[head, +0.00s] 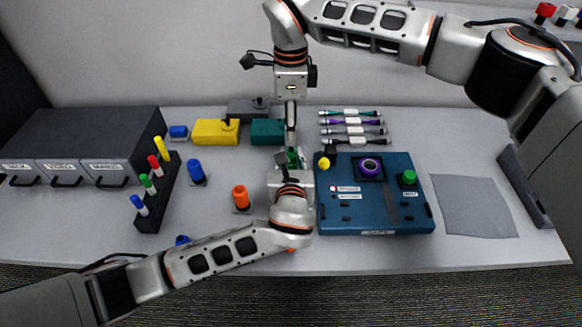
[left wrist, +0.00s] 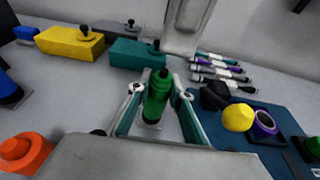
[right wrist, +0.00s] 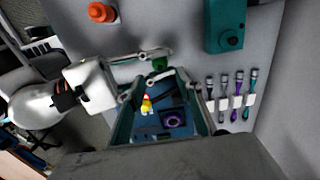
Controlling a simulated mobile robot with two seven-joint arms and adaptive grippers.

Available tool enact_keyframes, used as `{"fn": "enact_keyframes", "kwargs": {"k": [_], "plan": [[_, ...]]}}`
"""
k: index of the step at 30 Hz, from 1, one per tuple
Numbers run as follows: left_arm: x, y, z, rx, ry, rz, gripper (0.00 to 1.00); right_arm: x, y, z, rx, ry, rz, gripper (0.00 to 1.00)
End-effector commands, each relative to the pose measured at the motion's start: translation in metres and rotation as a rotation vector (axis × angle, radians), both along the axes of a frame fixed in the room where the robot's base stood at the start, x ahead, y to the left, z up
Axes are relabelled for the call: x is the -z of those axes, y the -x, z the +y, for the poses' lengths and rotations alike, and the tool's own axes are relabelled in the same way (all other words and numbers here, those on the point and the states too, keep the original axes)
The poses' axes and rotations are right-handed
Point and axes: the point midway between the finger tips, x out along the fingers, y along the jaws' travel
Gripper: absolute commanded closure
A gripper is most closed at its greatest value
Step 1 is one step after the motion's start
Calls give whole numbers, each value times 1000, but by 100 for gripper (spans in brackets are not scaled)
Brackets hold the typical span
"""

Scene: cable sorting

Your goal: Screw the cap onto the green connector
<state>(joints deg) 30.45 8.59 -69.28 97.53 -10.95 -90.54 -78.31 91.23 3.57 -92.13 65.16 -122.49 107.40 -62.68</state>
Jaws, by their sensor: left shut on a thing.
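The green connector (left wrist: 156,100) stands roughly upright between the fingers of my left gripper (left wrist: 162,93), with a dark tip on top. In the head view my left gripper (head: 292,172) is shut on the connector (head: 293,157), and the wrist partly covers it. My right gripper (head: 291,145) reaches straight down from above, over the connector. In the right wrist view its fingers (right wrist: 160,90) look apart, with a green piece (right wrist: 159,63) just past the tips. I cannot make out a separate cap.
A blue panel box (head: 375,222) with a yellow knob, purple ring and green knob stands close to the right. Orange (head: 241,197) and blue (head: 196,172) connectors stand to the left. Yellow (head: 216,131) and teal (head: 267,131) blocks sit behind. A grey mat (head: 475,207) at far right is empty.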

Motion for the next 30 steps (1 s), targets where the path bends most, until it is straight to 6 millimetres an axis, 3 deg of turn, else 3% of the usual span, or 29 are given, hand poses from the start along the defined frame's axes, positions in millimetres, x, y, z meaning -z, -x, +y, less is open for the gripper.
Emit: {"fn": "enact_keyframes", "kwargs": {"k": [13,24,30], "plan": [[3,1,0,2,-2,6,100,4,1,0,0,1,3,65],[3,1,0,2,-2,6,100,55,2,0,0,0,5,65],[3,1,0,2,-2,6,100,73,1,0,0,-1,2,65]]}}
